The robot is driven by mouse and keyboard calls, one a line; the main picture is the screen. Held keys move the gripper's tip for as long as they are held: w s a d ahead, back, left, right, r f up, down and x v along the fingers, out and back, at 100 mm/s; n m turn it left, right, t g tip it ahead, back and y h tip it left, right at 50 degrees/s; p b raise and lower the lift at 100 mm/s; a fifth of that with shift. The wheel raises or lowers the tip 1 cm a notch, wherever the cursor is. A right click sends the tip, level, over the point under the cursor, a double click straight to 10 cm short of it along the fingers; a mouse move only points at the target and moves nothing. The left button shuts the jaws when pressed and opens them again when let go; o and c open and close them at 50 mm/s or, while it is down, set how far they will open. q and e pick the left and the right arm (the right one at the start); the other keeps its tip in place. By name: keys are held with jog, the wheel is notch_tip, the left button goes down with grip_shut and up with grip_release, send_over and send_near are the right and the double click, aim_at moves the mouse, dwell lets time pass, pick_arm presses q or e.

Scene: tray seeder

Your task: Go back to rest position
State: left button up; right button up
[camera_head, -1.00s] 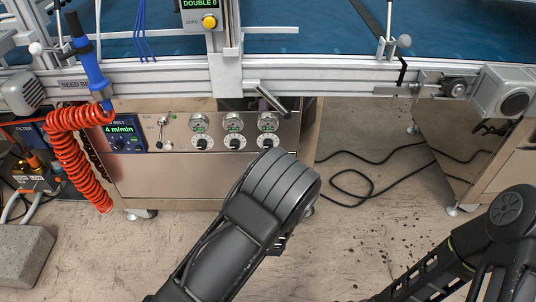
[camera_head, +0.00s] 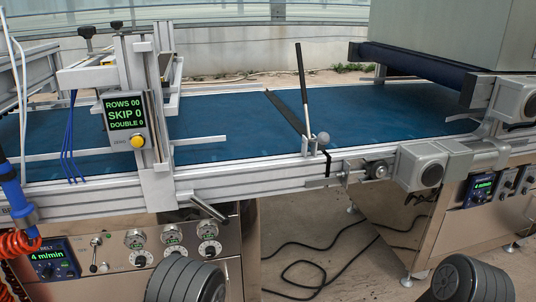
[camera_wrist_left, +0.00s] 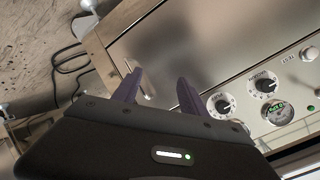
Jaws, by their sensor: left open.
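My left gripper (camera_wrist_left: 157,92) shows in the left wrist view with its two dark fingers apart and nothing between them. It faces the steel front panel of the seeder cabinet, beside the knobs (camera_wrist_left: 264,84). In the head view only rounded dark parts of my two arms show at the bottom edge, and neither gripper is in sight there. The tray seeder's blue belt (camera_head: 240,125) is bare of trays. Its display (camera_head: 126,115) reads ROWS 00, SKIP 0, DOUBLE 0.
A steel control panel (camera_head: 150,285) with gauges, knobs and a 4 m/min belt display (camera_head: 45,262) is below the rail. A lever with a grey ball (camera_head: 323,137) stands at the belt edge. Black cables (camera_head: 305,268) lie on the floor. A red coiled hose (camera_head: 15,243) hangs at left.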

pick_arm(q)
jog(key=s+d+f+n+g+h, duration=0.3)
jog(key=s+f+n+g, duration=0.3)
jog(key=s+f, duration=0.65)
jog(key=s+d+r+n+g+h, duration=0.1)
jog(key=s+d+n+g+h, duration=0.15)
jog(key=s, duration=0.45)
jog(key=s+d+r+n+g+h, duration=0.1)
jog(key=s+d+g+h, duration=0.2)
jog(key=s, duration=0.5)
notch_tip(320, 180, up, 29)
jog(key=s+d+m+y+p, duration=0.1)
jog(key=d+p, duration=0.1)
jog(key=p, duration=2.7)
jog(key=shift+p, duration=0.3)
pick_arm(e)
notch_tip(320, 180, up, 30)
jog(key=s+a, duration=0.2)
jog(key=shift+f, duration=0.2)
pick_arm(q)
jog(key=shift+d, duration=0.1)
jog(key=shift+c, duration=0.2)
